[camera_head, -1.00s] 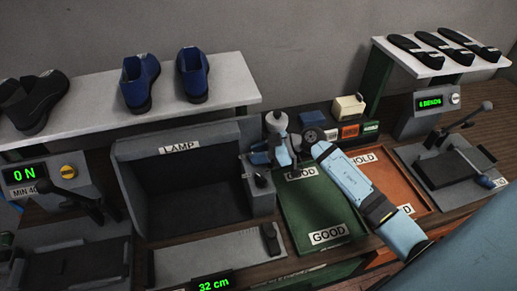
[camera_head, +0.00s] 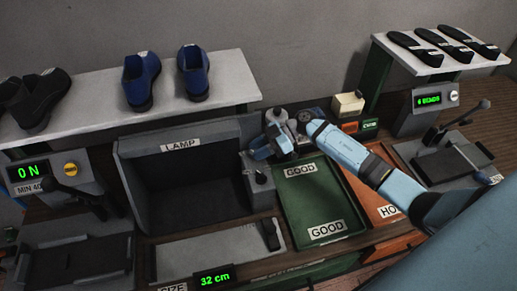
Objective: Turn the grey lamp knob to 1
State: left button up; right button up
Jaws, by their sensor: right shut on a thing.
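The lamp box (camera_head: 180,185) is a dark grey open-fronted housing marked LAMP, left of the middle. The grey lamp knob (camera_head: 260,178) is on the narrow panel at the box's right side. It is small and partly covered, and I cannot read its setting or any numbers. My right gripper (camera_head: 258,168) reaches in from the right and is shut on the knob, with its fingers small and dark against the panel. My left gripper is not in view.
A green tray (camera_head: 322,205) marked GOOD lies right of the lamp box, with an orange tray (camera_head: 372,199) beyond it under my arm. A shelf (camera_head: 232,85) with shoes stands behind. A 32 cm display (camera_head: 214,279) is at the front.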

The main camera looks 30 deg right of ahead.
jog(key=o, duration=0.6)
jog(key=shift+o, duration=0.2)
jog(key=shift+d, duration=0.3)
jog(key=b+v, duration=0.3)
jog(key=v, duration=1)
jog(key=shift+d, duration=0.1)
